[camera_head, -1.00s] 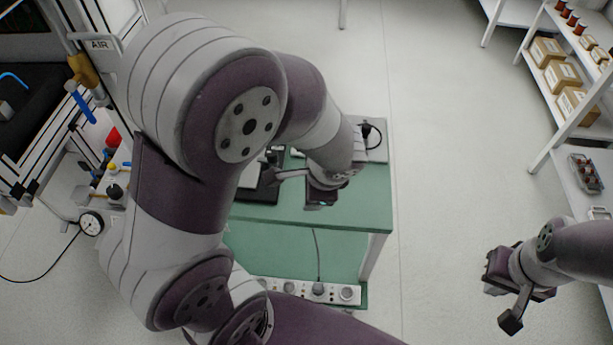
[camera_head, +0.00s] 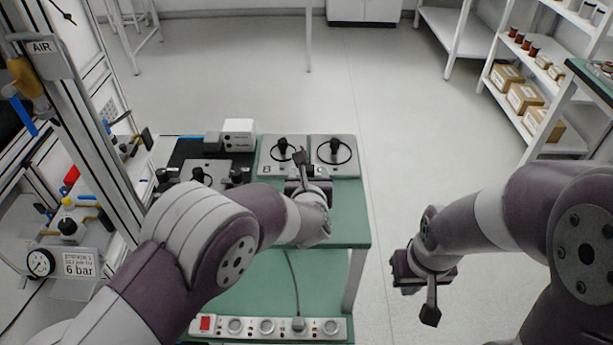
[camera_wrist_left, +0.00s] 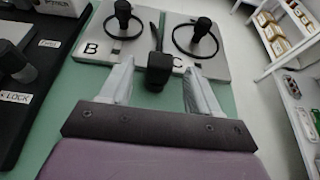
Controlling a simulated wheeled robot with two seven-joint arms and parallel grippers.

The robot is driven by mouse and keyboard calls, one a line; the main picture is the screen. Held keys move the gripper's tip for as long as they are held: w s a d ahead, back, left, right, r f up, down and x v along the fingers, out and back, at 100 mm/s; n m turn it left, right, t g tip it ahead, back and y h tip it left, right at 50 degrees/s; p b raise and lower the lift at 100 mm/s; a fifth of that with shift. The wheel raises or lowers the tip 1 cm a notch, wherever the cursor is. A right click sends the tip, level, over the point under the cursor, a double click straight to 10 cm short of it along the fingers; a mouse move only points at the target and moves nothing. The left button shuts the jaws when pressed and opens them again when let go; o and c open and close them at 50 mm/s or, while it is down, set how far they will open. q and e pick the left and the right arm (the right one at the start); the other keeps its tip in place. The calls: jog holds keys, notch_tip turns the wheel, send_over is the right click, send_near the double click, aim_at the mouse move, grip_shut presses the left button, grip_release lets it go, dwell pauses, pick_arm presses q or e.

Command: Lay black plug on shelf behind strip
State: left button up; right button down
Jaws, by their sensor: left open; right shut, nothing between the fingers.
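A dark plug (camera_head: 298,323) sits in a socket of the white power strip (camera_head: 250,327) at the front edge of the low green shelf. Its grey cable runs up to the table's front edge. The green shelf (camera_head: 240,283) behind the strip is bare except for the cable. My left gripper (camera_head: 305,185) is over the tabletop, above and behind the strip and apart from the plug. Its open fingers (camera_wrist_left: 155,90) show in the left wrist view, with a black block between them that I cannot identify. My right gripper (camera_head: 420,285) is shut and empty, right of the table.
Plates marked B (camera_head: 272,167) and C (camera_head: 345,168), each with a black knob and ring, lie at the table's back. A black panel and white box (camera_head: 239,133) are left of them. A metal frame (camera_head: 88,130) stands left; white shelving (camera_head: 480,90) stands right.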

aim_at(308, 173)
pick_arm(q)
jog(key=x, duration=0.4)
jog(key=shift+s+f, duration=0.1)
jog(key=c, duration=1.1)
jog(key=shift+c, duration=0.2)
